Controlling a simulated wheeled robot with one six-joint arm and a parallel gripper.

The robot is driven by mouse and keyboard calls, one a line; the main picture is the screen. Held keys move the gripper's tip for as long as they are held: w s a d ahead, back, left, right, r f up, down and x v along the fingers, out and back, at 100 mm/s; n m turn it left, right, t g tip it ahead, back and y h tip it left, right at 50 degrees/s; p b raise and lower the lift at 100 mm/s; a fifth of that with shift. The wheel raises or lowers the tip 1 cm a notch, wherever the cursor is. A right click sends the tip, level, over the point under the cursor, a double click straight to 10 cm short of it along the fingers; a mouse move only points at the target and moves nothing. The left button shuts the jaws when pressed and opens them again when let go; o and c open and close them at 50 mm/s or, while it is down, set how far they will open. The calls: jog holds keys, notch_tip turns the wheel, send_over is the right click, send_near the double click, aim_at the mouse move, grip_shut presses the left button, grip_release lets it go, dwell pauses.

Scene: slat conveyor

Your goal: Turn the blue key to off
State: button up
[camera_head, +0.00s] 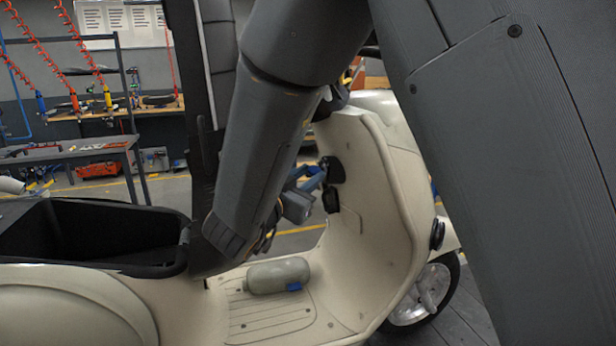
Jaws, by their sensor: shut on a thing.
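A cream scooter (375,215) stands in front of me with its inner leg shield facing left. A black lock plate (335,169) sits on that shield. The blue key (313,183) shows as a small blue shape just left of the plate, and its turn angle cannot be read. My gripper (318,179) reaches in from the left at the key and is shut on it. My arm hides part of the gripper, and the fingertips are small and hard to make out.
A beige cylinder (279,275) with a blue end piece lies on the scooter's footboard (270,318). A black open seat bin (90,266) is at left. A black fitting (331,199) sits just below the lock plate. A workbench (75,152) stands behind.

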jog(key=shift+r+n+g+p, duration=0.2)
jog(key=shift+n+g+p, duration=0.25)
jog(key=shift+p, duration=1.15)
jog(key=shift+n+g+y+p, duration=0.35)
jog(key=shift+n+y+p, duration=0.3)
jog(key=shift+p, duration=1.65)
jog(key=shift+r+n+p, duration=0.2)
jog(key=shift+n+p, duration=0.1)
jog(key=shift+p, duration=0.5)
jog(key=o, duration=1)
jog(key=shift+f+g, duration=0.15)
jog(key=shift+g, duration=0.15)
jog(key=shift+c, duration=0.2)
jog(key=shift+s+d, duration=0.1)
jog(key=shift+s, duration=0.1)
jog(key=b+v, duration=0.3)
jog(key=v, duration=0.4)
jog(key=shift+s+a+r, duration=0.2)
jog(key=shift+s+a, duration=0.05)
jog(key=shift+a, duration=0.05)
